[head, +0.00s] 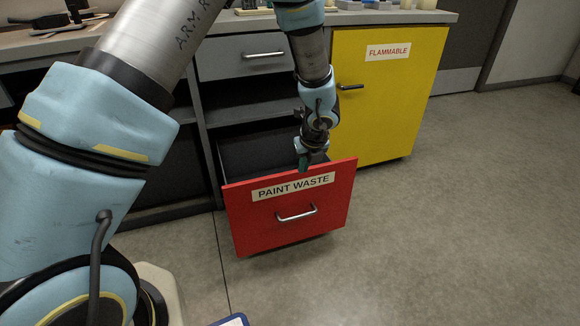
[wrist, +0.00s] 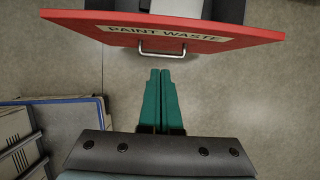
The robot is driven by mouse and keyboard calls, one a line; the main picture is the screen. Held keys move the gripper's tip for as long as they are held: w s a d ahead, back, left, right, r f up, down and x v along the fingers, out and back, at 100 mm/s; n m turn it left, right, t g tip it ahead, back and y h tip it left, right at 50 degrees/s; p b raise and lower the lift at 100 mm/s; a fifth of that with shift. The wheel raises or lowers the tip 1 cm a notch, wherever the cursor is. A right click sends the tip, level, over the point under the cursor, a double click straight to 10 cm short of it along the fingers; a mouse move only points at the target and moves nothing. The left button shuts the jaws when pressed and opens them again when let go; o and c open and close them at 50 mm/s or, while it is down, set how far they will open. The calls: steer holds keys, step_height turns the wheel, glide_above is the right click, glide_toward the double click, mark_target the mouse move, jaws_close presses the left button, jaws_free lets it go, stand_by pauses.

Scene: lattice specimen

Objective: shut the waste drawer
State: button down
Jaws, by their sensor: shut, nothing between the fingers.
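The waste drawer (head: 335,198) has a red front labelled "PAINT WASTE" and stands pulled out of the grey bench, its dark inside partly showing behind the front. Its silver bar handle (head: 296,214) is on the red face. In the wrist view the red front (wrist: 235,39) spans the top, with the handle (wrist: 162,49) straight beyond my fingertips. My gripper (head: 303,163) has green fingers, shut together and empty. In the head view it overlaps the drawer's top front edge. In the wrist view the fingertips (wrist: 161,72) show a gap of floor before the handle.
A yellow "FLAMMABLE" cabinet (head: 385,100) stands right of the drawer, its door shut. A grey drawer (head: 240,57) above is shut. A blue-edged object (wrist: 75,112) lies at the left in the wrist view. The floor (head: 460,220) at the right is clear.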

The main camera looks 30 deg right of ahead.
mark_target(295, 172)
steer(key=w+f, duration=0.4)
steer(key=f, duration=0.1)
steer(key=w+f+b, duration=0.1)
steer(key=w+f, duration=0.1)
steer(key=f, duration=0.1)
steer(key=shift+w+d, duration=0.15)
steer(key=shift+d, duration=0.25)
steer(key=shift+w, duration=0.4)
